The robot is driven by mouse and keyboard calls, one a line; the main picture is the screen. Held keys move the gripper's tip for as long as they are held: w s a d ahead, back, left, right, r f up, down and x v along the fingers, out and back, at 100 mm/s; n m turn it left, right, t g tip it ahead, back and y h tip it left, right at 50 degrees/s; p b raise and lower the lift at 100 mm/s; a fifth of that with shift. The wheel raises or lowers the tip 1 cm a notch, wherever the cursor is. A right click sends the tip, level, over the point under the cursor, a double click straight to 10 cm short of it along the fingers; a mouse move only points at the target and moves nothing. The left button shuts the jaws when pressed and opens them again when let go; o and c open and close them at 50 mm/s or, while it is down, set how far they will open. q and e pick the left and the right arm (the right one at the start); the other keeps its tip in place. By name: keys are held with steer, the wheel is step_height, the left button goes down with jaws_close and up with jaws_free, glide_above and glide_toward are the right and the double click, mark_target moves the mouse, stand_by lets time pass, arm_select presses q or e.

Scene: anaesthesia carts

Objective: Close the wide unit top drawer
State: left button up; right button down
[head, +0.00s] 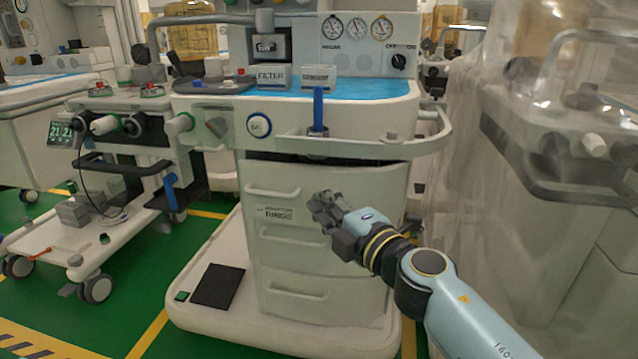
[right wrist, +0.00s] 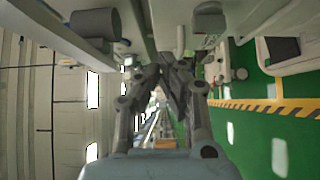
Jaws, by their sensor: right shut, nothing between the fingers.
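The wide unit (head: 390,125) stands in the middle of the head view, with a column of pale drawers under its worktop. Its top drawer (head: 285,180) has a bar handle and a label with the word RINGS below it. A dark gap shows between the drawer's upper edge and the worktop; I cannot tell exactly how far out the drawer stands. My right gripper (head: 322,207) is shut and empty, in front of the drawer fronts, right of the label. Contact is unclear. Its fingers also show in the right wrist view (right wrist: 177,75). My left gripper is out of view.
A lower cart (head: 110,235) with wheels stands at the left. A plastic-draped unit (head: 560,150) stands close at the right. The unit's white base (head: 215,320) juts forward, bearing a black pad (head: 218,287). Green floor is free between the carts.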

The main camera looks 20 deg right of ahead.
mark_target(330, 175)
steer(key=w, duration=0.3)
steer(key=w+d+b, duration=0.1)
steer(key=w, duration=0.1)
steer(key=shift+w+f, duration=0.15)
steer(key=shift+w, duration=0.15)
steer(key=shift+w+d, duration=0.25)
steer(key=shift+w, duration=0.3)
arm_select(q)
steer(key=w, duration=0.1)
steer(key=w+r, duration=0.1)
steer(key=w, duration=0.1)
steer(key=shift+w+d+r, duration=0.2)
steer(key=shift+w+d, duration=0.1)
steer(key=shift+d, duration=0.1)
arm_select(e)
steer(key=w+d, duration=0.1)
steer(key=w, duration=0.1)
steer(key=w+d, duration=0.1)
steer(key=shift+w+d, duration=0.3)
steer(key=shift+w, duration=0.05)
steer(key=shift+w+d+r, duration=0.15)
steer(key=shift+w+r, duration=0.05)
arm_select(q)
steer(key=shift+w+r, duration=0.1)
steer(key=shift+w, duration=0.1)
arm_select(e)
steer(key=shift+r, duration=0.15)
